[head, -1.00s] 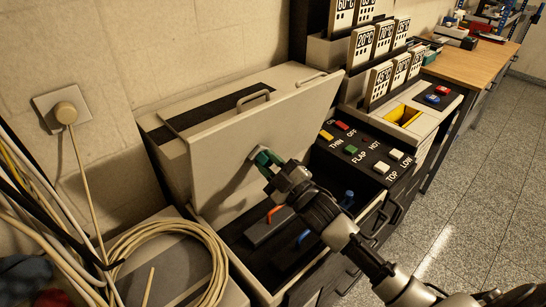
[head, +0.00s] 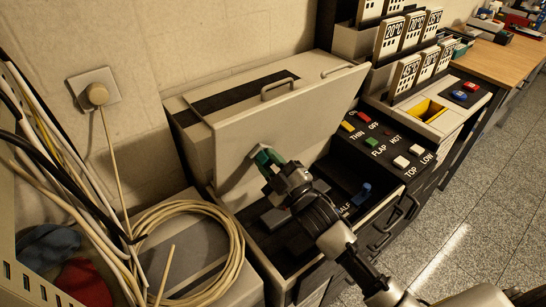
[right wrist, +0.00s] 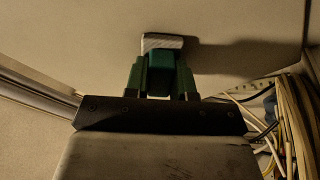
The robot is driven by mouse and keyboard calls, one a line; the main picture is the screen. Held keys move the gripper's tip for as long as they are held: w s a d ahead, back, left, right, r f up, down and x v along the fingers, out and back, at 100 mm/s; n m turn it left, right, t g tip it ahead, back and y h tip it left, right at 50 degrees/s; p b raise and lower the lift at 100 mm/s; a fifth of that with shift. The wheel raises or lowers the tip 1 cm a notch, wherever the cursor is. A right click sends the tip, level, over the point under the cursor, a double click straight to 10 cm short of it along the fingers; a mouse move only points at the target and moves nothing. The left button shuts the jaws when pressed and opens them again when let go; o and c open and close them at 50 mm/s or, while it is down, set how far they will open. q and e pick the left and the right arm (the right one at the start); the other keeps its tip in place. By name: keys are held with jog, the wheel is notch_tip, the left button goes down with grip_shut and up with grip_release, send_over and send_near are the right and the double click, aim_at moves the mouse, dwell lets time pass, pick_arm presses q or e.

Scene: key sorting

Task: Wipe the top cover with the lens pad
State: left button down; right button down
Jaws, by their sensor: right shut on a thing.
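The top cover (head: 310,117) is a pale raised panel, tilted back over the open machine, with handles near its upper edge. My right gripper (head: 266,158) is in front of its lower left part, shut on the lens pad. In the right wrist view the pad (right wrist: 162,41) shows a pale grey face block on a green handle, between the dark green fingers of the gripper (right wrist: 161,76). The pad is at the cover's surface; whether it presses on it is hard to tell. A dark shadow falls beside it. My left gripper is not in view.
Below the cover is a dark open bay with a blue lever (head: 362,194). A button panel (head: 385,147) stands right of it. A coiled beige cable (head: 233,238) lies at left, below a wall plug (head: 97,94). Temperature cards (head: 405,75) stand behind at right.

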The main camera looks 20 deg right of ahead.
jog(key=p+v, duration=0.1)
jog(key=v, duration=0.3)
jog(key=shift+s+r, duration=0.1)
jog(key=shift+s, duration=0.05)
jog(key=shift+v, duration=0.95)
jog(key=v, duration=0.3)
jog(key=shift+a, duration=0.1)
jog(key=shift+r, duration=0.1)
